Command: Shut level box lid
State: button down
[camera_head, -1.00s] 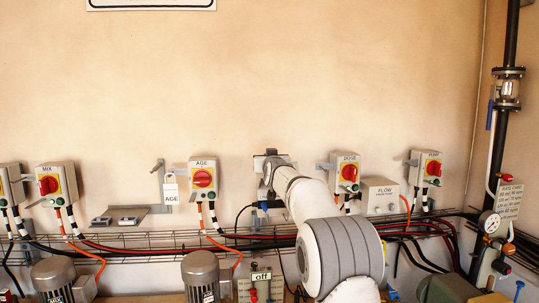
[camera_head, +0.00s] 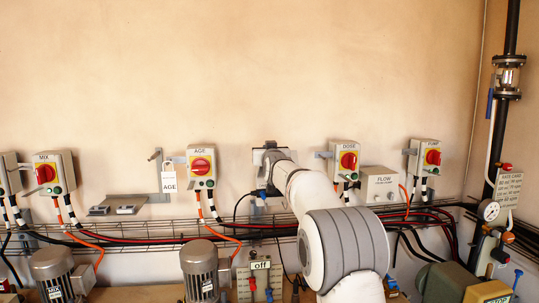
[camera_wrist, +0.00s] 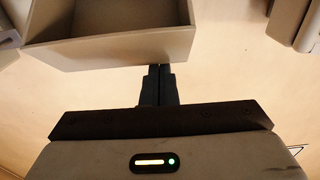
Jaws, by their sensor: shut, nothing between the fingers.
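An open beige box-like part (camera_wrist: 115,48) fills the upper left of the wrist view, its hollow side facing up in the picture. I cannot tell whether it is the level box body or its lid, and no level label is readable. My gripper (camera_wrist: 159,70) is shut and empty, with its dark fingertips at the lower edge of that part; I cannot tell whether they touch it. In the head view my arm reaches to the wall and hides the gripper and most of what is behind it.
Switch boxes marked AGE (camera_head: 202,167) and DOSE (camera_head: 345,161) flank my arm on the wall. The FLOW box (camera_head: 378,185) is just right of it. A wire tray with cables (camera_head: 150,232) runs below, above several motors (camera_head: 201,273). The upper wall is clear.

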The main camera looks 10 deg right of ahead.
jog(key=shift+s+f+b, duration=0.15)
jog(key=shift+f+b, duration=0.2)
jog(key=shift+b, duration=0.3)
